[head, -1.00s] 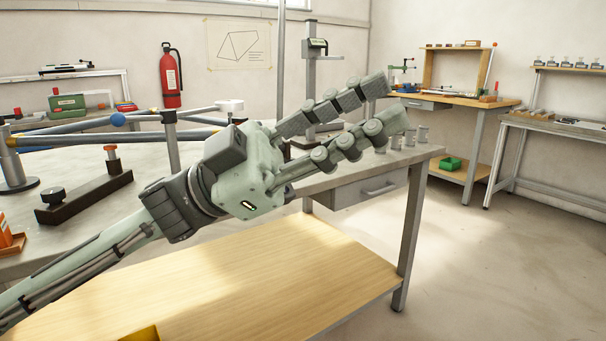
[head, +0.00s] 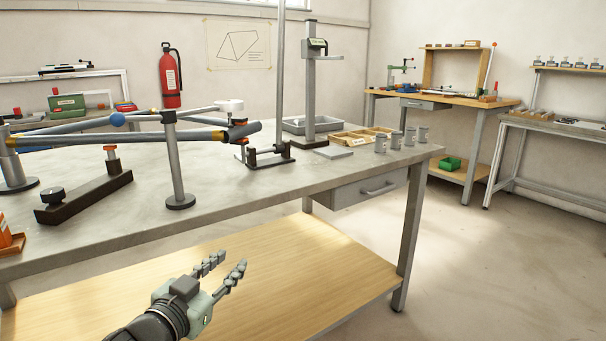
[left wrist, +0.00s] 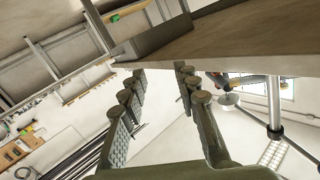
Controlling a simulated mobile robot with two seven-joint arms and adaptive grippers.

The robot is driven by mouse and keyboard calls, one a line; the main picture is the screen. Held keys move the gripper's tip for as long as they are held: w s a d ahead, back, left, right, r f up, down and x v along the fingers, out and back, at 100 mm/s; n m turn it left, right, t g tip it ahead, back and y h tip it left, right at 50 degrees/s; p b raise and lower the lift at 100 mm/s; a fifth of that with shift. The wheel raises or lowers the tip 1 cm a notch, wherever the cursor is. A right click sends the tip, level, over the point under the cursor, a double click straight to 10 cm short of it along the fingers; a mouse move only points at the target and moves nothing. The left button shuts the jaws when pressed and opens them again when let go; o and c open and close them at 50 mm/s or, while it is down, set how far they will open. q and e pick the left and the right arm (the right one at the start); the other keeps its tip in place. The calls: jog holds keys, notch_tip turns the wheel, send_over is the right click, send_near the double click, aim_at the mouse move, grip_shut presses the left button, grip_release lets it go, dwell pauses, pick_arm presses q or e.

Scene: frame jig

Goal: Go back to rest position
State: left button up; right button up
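My left gripper (head: 225,273) is low in the head view, in front of the workbench and over the wooden lower shelf (head: 290,270). Its two fingers are spread apart with nothing between them. In the left wrist view the open fingers (left wrist: 157,85) show a clear gap, with the underside of a bench (left wrist: 210,45) beyond them. My right gripper is in neither view.
The grey workbench (head: 240,203) carries a frame of tubes (head: 80,140) on a post (head: 178,165), a dark clamp bar (head: 84,195), several grey cylinders (head: 396,141) and a height stand (head: 310,85). The floor (head: 500,270) at right is clear.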

pick_arm(q)
jog(key=s+a+f+n+g+y, duration=0.1)
jog(key=s+a+f+g+y, duration=0.2)
jog(key=s+a+f, duration=0.5)
jog(key=s+a+f+n+g+y, duration=0.1)
jog(key=s+a+f+g+y, duration=0.25)
jog(key=a+f, duration=0.55)
jog(key=s+a+f+g+y, duration=0.25)
jog(key=s+a+f, duration=0.2)
jog(key=s, duration=0.25)
jog(key=s+a+f+g+y, duration=0.1)
jog(key=s+a+f+g, duration=0.25)
jog(key=s+f, duration=0.35)
jog(key=s+d+f+n+h, duration=0.1)
jog(key=d+f, duration=0.2)
jog(key=d, duration=0.3)
jog(key=s+d+f+n+h+p, duration=0.1)
jog(key=s+d+f+h, duration=0.1)
jog(key=d, duration=0.4)
jog(key=shift+s+d+f+n, duration=0.25)
jog(key=shift+d+f+n, duration=0.05)
jog(key=shift+f, duration=0.35)
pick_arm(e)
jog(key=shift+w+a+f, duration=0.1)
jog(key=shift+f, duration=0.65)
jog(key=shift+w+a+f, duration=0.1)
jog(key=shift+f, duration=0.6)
